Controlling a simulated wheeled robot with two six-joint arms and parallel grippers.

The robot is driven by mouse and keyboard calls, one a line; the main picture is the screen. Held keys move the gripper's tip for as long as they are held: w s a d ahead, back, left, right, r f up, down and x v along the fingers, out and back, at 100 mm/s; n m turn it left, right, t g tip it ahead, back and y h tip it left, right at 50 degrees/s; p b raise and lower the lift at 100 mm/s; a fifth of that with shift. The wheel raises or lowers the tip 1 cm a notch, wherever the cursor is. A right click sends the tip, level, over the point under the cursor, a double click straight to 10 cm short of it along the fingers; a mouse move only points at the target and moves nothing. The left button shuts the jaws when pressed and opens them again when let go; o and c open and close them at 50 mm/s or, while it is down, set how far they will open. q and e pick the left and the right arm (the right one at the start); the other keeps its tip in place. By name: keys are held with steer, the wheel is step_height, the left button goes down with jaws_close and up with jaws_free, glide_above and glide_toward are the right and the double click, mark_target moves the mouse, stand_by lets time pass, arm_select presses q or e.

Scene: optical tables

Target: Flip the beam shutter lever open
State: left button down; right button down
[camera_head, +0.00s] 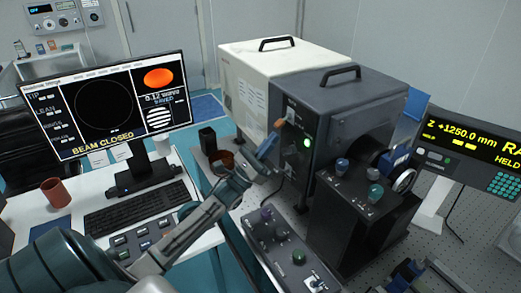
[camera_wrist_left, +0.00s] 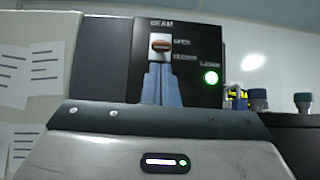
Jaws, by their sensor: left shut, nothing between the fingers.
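The beam shutter lever (camera_wrist_left: 160,44) has an orange-brown tip on a white plate under the word BEAM, on the dark instrument box (camera_head: 330,95). In the left wrist view its tip appears level with the OPEN label, above CLOSED. It also shows in the head view (camera_head: 279,123). The monitor (camera_head: 105,105) reads BEAM CLOSED. My left gripper (camera_head: 271,140) is shut and empty, its blue fingers just below the lever in both views. In the left wrist view the fingertips (camera_wrist_left: 160,67) overlap the plate's lower edge; contact cannot be told.
A green laser light (camera_wrist_left: 211,77) glows right of the lever. A control box with knobs (camera_head: 285,250) stands below, and dark optics with knobs (camera_head: 360,200) stand to the right. A white box (camera_head: 250,70) stands behind.

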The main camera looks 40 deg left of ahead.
arm_select(q)
steer(key=shift+w+d+r, duration=0.2)
steer(key=shift+w+r, duration=0.25)
steer(key=shift+r, duration=0.05)
arm_select(e)
steer(key=shift+s+d+r, duration=0.2)
steer(key=shift+s+r, duration=0.1)
steer(key=shift+s, duration=0.15)
